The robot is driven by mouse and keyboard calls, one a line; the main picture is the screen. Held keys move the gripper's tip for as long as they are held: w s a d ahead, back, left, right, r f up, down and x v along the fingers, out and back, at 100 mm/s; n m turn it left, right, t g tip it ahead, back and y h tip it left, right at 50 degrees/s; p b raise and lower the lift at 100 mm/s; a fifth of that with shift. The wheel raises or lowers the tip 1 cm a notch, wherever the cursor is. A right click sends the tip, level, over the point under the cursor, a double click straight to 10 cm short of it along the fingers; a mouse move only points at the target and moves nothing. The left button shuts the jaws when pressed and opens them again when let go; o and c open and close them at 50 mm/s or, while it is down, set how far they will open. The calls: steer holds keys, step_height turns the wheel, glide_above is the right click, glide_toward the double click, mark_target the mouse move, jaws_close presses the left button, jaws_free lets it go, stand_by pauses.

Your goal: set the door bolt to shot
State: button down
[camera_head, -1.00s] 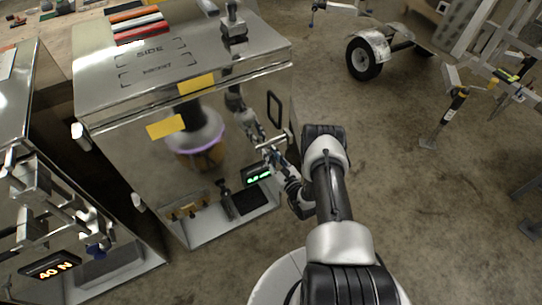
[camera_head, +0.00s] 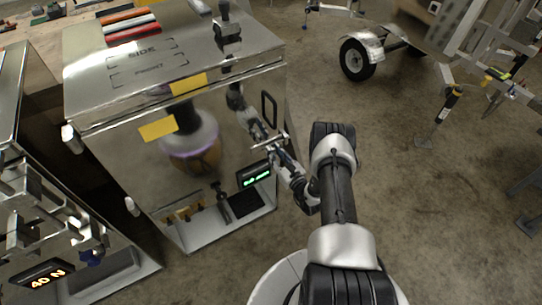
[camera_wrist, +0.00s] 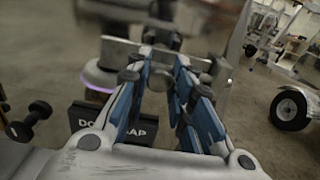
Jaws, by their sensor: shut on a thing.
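The door bolt (camera_head: 268,143) is a thin bright metal bar on the right side of the shiny cabinet door (camera_head: 135,165). My gripper (camera_head: 277,150) reaches it from the right. In the wrist view my gripper (camera_wrist: 173,88) has blue-sided fingers closed around part of the bolt, whose silver bar (camera_wrist: 122,47) runs sideways behind the fingertips. The fingers hide the gripped part, and I cannot tell how far the bolt reaches into its keeper. A black upright handle (camera_head: 269,108) is just above the bolt.
A small green-lit display (camera_head: 254,174) is below the bolt. A second metal unit with an orange "40 N" display (camera_head: 40,274) stands at left. A trailer wheel (camera_head: 357,59) and jack stand (camera_head: 442,115) are at upper right. Concrete floor (camera_head: 430,210) is open at right.

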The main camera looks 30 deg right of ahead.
steer(key=shift+d, duration=0.2)
steer(key=c, duration=1.4)
jaws_free()
steer(key=shift+d, duration=0.1)
steer(key=shift+s, duration=0.15)
steer(key=s, duration=1.1)
steer(key=shift+s, duration=0.4)
steer(key=shift+d, duration=0.1)
